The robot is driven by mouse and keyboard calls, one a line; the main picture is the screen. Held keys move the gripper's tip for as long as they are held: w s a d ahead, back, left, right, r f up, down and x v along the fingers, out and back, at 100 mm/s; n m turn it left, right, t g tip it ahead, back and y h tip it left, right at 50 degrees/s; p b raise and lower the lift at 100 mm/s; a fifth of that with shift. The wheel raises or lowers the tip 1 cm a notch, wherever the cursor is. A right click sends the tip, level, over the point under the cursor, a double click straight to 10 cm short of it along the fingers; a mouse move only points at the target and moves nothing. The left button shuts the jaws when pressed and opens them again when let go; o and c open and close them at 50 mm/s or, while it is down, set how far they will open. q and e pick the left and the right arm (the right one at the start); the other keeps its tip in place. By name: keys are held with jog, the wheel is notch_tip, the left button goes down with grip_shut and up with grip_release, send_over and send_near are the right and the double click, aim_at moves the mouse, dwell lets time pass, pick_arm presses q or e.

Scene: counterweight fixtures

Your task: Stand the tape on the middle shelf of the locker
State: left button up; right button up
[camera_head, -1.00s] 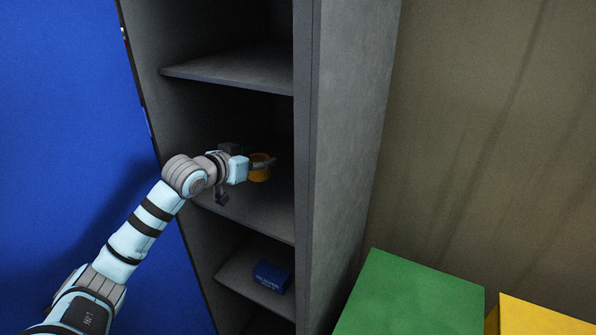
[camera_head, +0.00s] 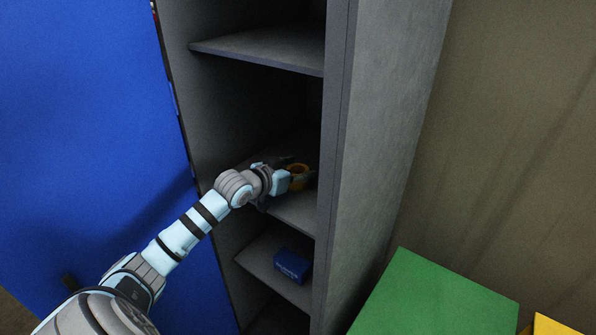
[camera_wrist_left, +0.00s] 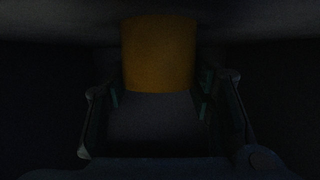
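The tape (camera_head: 298,167) is an orange-yellow ring inside the grey locker (camera_head: 385,150), close to its right wall. It appears to stand upright on the middle shelf (camera_head: 297,213). My left gripper (camera_head: 293,173) reaches in from the left at the tape. In the left wrist view the tape (camera_wrist_left: 160,55) is dark yellow, centred beyond the open fingers (camera_wrist_left: 160,92). A gap shows on each side between finger and tape. The picture is dark, so light contact cannot be ruled out. My right gripper is not in view.
An upper shelf (camera_head: 265,48) is above the arm and looks empty. A blue box (camera_head: 293,265) sits on the shelf below. A blue panel (camera_head: 80,120) stands at the left. A green box top (camera_head: 435,300) and a yellow one (camera_head: 555,328) are at lower right.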

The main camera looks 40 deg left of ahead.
pick_arm(q)
jog(key=shift+o, duration=1.3)
jog(key=shift+s+r, duration=0.1)
jog(key=shift+s+a+r, duration=0.1)
jog(key=shift+s, duration=0.25)
jog(key=p+v, duration=0.2)
jog(key=v, duration=0.3)
jog(key=shift+s+r, duration=0.2)
jog(key=shift+s, duration=0.05)
jog(key=p+v, duration=0.2)
jog(key=p, duration=0.2)
jog(key=p+v, duration=0.3)
jog(key=p, duration=0.1)
jog(key=shift+r, duration=0.35)
jog(key=shift+s, duration=0.2)
jog(key=shift+s+f, duration=0.1)
jog(key=shift+f, duration=0.2)
